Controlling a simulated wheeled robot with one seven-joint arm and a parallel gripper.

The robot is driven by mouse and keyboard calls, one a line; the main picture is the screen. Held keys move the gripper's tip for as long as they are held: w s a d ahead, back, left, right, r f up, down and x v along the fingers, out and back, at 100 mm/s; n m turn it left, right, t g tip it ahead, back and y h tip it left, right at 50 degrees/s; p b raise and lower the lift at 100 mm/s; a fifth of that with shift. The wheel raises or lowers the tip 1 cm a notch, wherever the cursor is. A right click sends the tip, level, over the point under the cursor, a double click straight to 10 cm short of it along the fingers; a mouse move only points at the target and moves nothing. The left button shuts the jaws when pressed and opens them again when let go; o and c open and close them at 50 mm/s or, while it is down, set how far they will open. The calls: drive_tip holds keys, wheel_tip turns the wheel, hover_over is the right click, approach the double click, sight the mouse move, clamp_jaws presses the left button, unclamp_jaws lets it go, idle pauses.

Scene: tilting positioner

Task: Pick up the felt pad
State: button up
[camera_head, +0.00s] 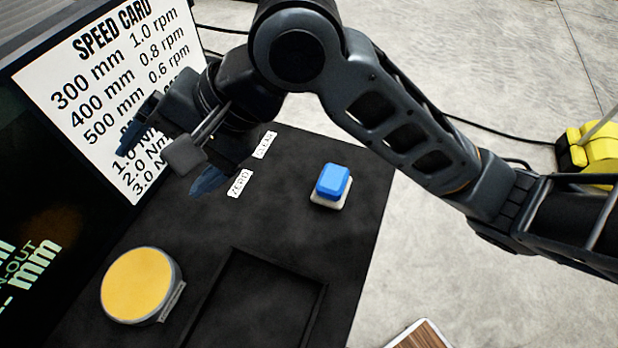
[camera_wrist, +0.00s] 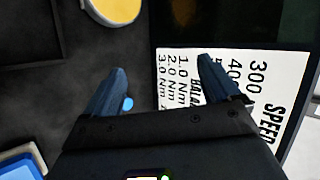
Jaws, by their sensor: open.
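A small blue block (camera_head: 333,180) with a pale, whitish layer under it (camera_head: 318,203) lies on the black panel, right of the labels. It looks like the felt pad, though the material is not certain. It shows in part at the lower left of the wrist view (camera_wrist: 18,165). My gripper (camera_head: 167,161) is open and empty, above the panel's far side near the speed card, left of and apart from the block. In the wrist view my gripper (camera_wrist: 162,66) has its fingers spread over the panel and the card's edge.
The speed card (camera_head: 105,85) stands tilted at the back left beside a dark screen (camera_head: 40,200). A yellow round disc (camera_head: 138,285) and a shallow black recess (camera_head: 255,305) lie nearer. A small blue spot (camera_wrist: 127,103) shows by one finger. Panel around the block is clear.

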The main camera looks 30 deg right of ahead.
drive_tip(key=s+d+f+m+g+h, duration=0.15)
drive_tip(key=d+f+h, duration=0.25)
drive_tip(key=d, duration=0.4)
drive_tip(key=m+g+h, duration=0.2)
drive_tip(key=g+h, duration=0.1)
drive_tip(key=h, duration=0.2)
hover_over(333, 177)
drive_tip(key=f, duration=0.1)
drive_tip(key=w+f, duration=0.1)
drive_tip(key=shift+a+f+p, duration=0.15)
drive_tip(key=shift+f+p, duration=0.2)
drive_tip(key=shift+s+f, duration=0.1)
drive_tip(key=shift+f, duration=0.25)
drive_tip(key=shift+s+d+f, duration=0.1)
drive_tip(key=shift+s+f, duration=0.1)
drive_tip(key=shift+f, duration=1.55)
drive_tip(key=shift+s+d+f, duration=0.1)
drive_tip(key=shift+s+f, duration=0.1)
drive_tip(key=shift+f, duration=1.55)
drive_tip(key=shift+c, duration=0.3)
drive_tip(key=c, duration=1.1)
drive_tip(key=shift+r, duration=0.15)
